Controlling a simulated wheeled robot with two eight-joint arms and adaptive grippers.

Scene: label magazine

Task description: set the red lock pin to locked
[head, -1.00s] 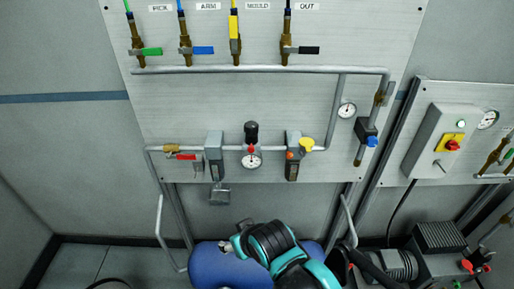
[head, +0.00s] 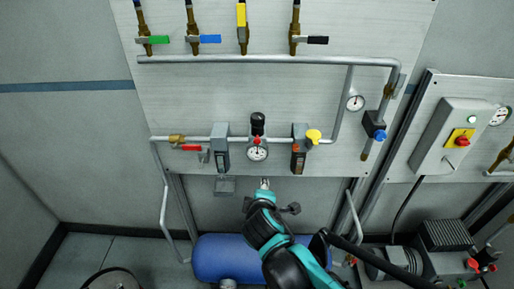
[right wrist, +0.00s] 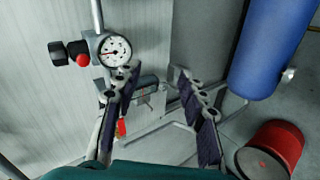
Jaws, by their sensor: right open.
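The red lock pin (head: 257,141) is a small red knob on the regulator, between its black knob (head: 257,121) and the round gauge (head: 257,153). In the right wrist view the red pin (right wrist: 83,60) stands beside the black knob (right wrist: 58,52), left of the gauge (right wrist: 114,50). Whether it is locked, I cannot tell. My right gripper (head: 264,184) is just below the gauge, pointing up at the panel. In the right wrist view its two fingers (right wrist: 155,75) are spread and empty, apart from the pin. My left gripper is not in view.
Grey units flank the regulator: one at left (head: 220,148), one with a yellow knob (head: 313,136) at right. A red-handled valve (head: 190,148) is further left. A blue tank (head: 225,258) lies below. A red drum (right wrist: 275,145) stands on the floor.

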